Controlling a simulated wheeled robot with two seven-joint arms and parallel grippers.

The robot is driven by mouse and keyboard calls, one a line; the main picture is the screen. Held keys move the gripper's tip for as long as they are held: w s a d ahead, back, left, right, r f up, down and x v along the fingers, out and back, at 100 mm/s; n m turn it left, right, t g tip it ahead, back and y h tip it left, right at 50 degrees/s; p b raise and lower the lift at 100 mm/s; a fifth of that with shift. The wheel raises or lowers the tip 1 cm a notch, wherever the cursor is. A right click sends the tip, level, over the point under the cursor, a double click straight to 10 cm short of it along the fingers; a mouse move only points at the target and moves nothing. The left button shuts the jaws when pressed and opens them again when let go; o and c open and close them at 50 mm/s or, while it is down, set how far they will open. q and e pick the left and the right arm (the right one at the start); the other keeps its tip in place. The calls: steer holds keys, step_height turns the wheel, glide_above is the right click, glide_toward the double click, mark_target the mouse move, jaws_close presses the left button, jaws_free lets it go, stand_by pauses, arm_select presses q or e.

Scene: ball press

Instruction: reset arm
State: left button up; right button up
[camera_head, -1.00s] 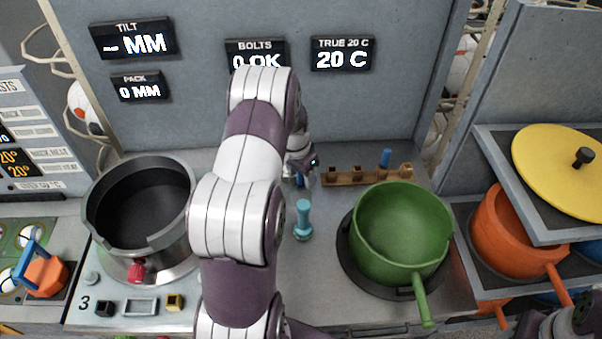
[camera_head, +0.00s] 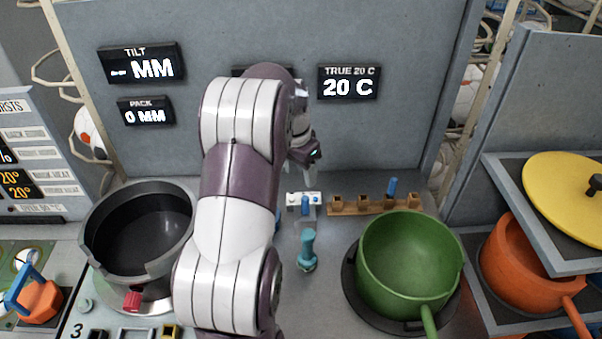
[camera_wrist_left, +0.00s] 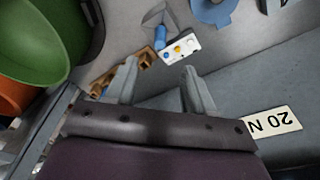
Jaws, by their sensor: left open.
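My left arm crosses the middle of the head view. Its gripper (camera_head: 312,152) hangs in front of the grey back panel, above the bench and apart from everything on it. In the left wrist view the two fingers (camera_wrist_left: 163,95) are spread with nothing between them. Beyond them is a small white block (camera_wrist_left: 180,49) with a blue peg (camera_wrist_left: 160,38) beside it. The block also shows in the head view (camera_head: 313,197), right of my arm. My right gripper is not in view.
A teal tool (camera_head: 307,250) stands on the bench. A green pot (camera_head: 410,265) is at right, a dark-lined grey pot (camera_head: 140,235) at left. Orange pot (camera_head: 515,265) and yellow lid (camera_head: 565,190) are far right.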

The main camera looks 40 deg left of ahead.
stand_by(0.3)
arm_select(q)
steer(key=s+d+f, duration=0.2)
steer(key=s+d, duration=0.5)
steer(key=d, duration=0.3)
steer(key=s+d+f, duration=0.2)
steer(key=s+d, duration=0.5)
steer(key=d, duration=0.3)
steer(key=shift+s+d+n, duration=0.25)
steer(key=shift+n, duration=0.15)
steer(key=shift+f, duration=0.1)
